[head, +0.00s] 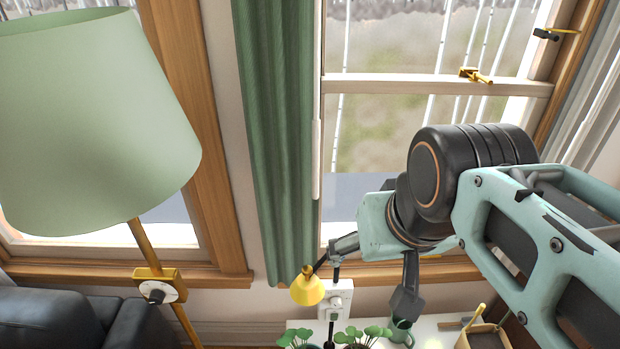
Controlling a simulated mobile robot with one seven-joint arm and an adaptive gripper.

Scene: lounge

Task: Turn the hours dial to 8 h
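A yellow box with a pale round dial and black knob (160,291) sits on the floor lamp's pole at the left, well away from my gripper. I cannot tell which of these is the hours dial, and no setting is legible.
A small yellow lamp shade (307,288) is close to my left finger. Potted plants (299,338), a green mug (402,333) and a wooden box (484,338) stand below. A green curtain (275,140), a large lampshade (90,120) and a dark sofa (45,318) are left.

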